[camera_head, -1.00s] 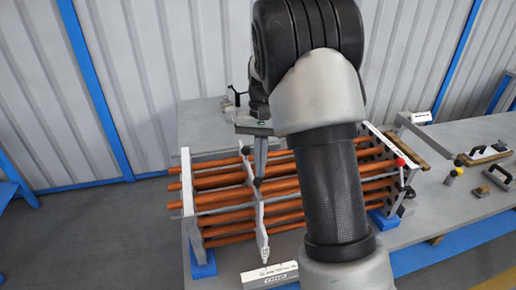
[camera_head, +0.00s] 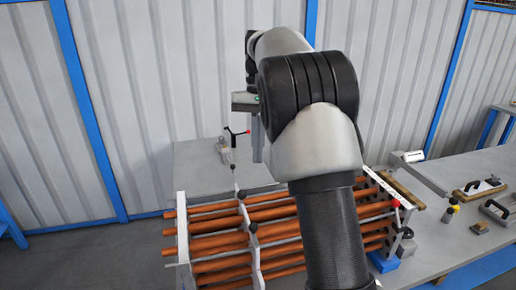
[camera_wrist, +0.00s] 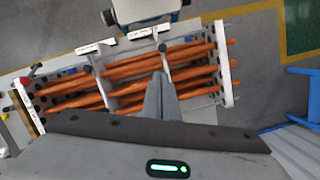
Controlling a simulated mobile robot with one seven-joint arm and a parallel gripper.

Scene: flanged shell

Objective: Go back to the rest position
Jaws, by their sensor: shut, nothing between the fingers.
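My gripper (camera_head: 257,142) is up above the back of the tube bundle in the head view, partly hidden behind my own arm. In the wrist view its two fingers (camera_wrist: 161,90) are together, with nothing between them. The bundle of copper-coloured tubes (camera_head: 210,238) lies below, apart from the fingers as far as I can tell. A light end plate (camera_head: 183,230) stands at its left and a drilled plate (camera_head: 377,187) at its right. A thin plate (camera_head: 252,245) crosses the tubes. My arm hides part of the bundle.
Handled tools (camera_head: 480,187) and a yellow-marked piece (camera_head: 449,213) lie at the right. A corrugated wall (camera_head: 130,90) with blue posts is behind.

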